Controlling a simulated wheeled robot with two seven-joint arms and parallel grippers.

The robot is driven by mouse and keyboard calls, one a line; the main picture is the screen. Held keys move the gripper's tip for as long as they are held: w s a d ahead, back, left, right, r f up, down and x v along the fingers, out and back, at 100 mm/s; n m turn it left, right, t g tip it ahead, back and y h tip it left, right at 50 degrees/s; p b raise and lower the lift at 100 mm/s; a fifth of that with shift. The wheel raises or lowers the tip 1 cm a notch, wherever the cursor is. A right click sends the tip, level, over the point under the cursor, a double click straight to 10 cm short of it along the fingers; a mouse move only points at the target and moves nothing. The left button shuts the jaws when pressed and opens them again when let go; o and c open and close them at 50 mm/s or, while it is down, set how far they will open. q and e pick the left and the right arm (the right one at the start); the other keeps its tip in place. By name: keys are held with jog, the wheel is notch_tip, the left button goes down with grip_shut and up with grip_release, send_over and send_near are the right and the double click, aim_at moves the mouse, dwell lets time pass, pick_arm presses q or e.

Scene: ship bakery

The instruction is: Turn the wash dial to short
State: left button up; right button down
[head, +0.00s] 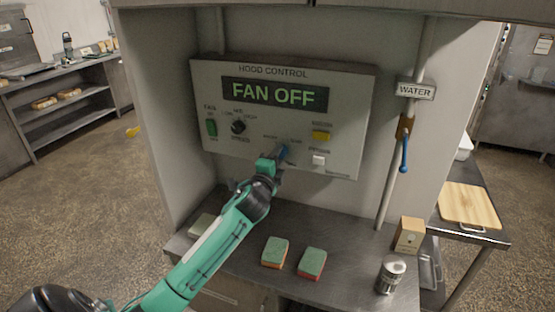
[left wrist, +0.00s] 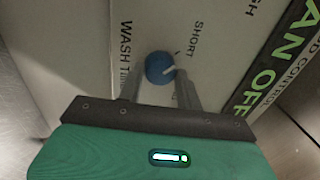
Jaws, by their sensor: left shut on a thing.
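The wash dial (head: 284,150) is a small blue knob low on the hood control panel (head: 348,110). My left gripper (head: 279,157) reaches up to it and is shut on it. In the left wrist view the blue knob (left wrist: 158,67) sits between the two finger tips (left wrist: 160,80). Its white pointer points to the right and slightly up in that view. The printed word SHORT and a small tick stand above and right of the knob; the pointer does not visibly line up with that tick. The other dial marks are hidden or unreadable. My right gripper is not in view.
The panel display (head: 275,95) reads FAN OFF. A black knob (head: 238,127), green switch (head: 211,128), yellow button (head: 321,135) and white button (head: 318,160) are near. Two sponges (head: 275,252) (head: 312,263), a can (head: 390,275) and a box (head: 409,235) stand on the counter below.

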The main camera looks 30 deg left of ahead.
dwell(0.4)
pick_arm(q)
jog(key=o, duration=1)
jog(key=shift+a, duration=0.1)
jog(key=shift+s+f, duration=0.1)
jog(key=b+v, duration=0.4)
jog(key=v, duration=0.9)
jog(key=shift+s, duration=0.3)
